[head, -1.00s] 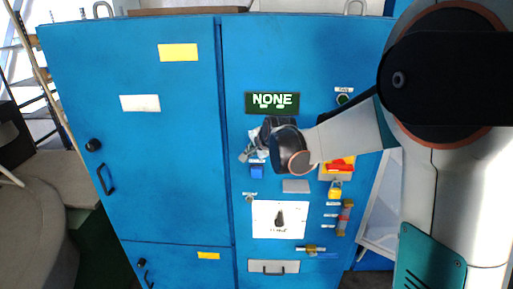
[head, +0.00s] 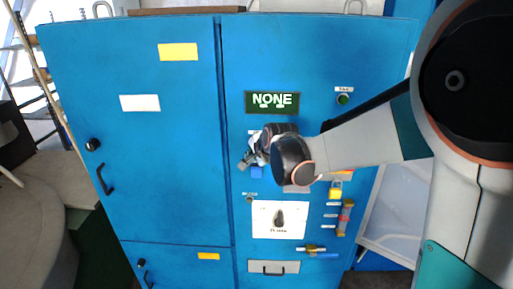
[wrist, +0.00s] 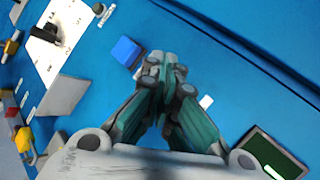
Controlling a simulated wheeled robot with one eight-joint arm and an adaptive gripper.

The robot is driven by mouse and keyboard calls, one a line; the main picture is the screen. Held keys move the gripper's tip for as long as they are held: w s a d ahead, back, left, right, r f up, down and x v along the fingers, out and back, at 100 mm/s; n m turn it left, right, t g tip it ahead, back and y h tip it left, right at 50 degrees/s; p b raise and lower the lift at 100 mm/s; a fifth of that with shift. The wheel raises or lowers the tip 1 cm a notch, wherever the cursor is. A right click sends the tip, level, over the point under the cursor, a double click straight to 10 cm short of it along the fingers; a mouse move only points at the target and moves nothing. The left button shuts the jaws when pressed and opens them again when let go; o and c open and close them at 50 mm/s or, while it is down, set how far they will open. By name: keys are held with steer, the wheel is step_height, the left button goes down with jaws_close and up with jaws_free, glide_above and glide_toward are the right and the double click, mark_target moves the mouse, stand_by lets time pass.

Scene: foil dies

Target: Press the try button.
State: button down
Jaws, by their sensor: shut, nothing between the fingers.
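A blue cabinet front (head: 170,150) carries the controls. A round dark green button (head: 343,99) sits at its upper right under a small white label, too small to read surely; it is likely the try button. My gripper (head: 245,163) is shut and empty, below the green display and left of the green button. In the wrist view its fingertips (wrist: 165,66) are beside a blue block (wrist: 127,51); contact cannot be told.
A display reading NONE (head: 272,102) is above my gripper. A white dial plate (head: 262,222), a yellow padlock (head: 335,193) and a red-and-brass fitting (head: 346,217) lie below. A grey box (wrist: 62,95) juts out in the wrist view. The cabinet face around the green button is clear.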

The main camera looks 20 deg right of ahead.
steer(key=shift+s+a, duration=0.25)
steer(key=shift+s, duration=0.5)
steer(key=shift+s+a, duration=0.2)
steer(key=shift+s, duration=0.5)
steer(key=s+f+n+g+b, duration=0.1)
steer(key=s+f+n+b, duration=0.6)
steer(key=s+f+b, duration=0.8)
steer(key=s+d+f+n+g+b, duration=0.1)
steer(key=s+f+n+b, duration=0.6)
steer(key=s+f+b, duration=0.7)
steer(key=s+b, duration=0.1)
steer(key=s, duration=0.2)
steer(key=shift+d+f+n+g+h+b, duration=0.2)
steer(key=shift+f+n+g+h+b, duration=0.1)
steer(key=shift+f+g+h+b, duration=0.1)
steer(key=c, duration=2.3)
jaws_free()
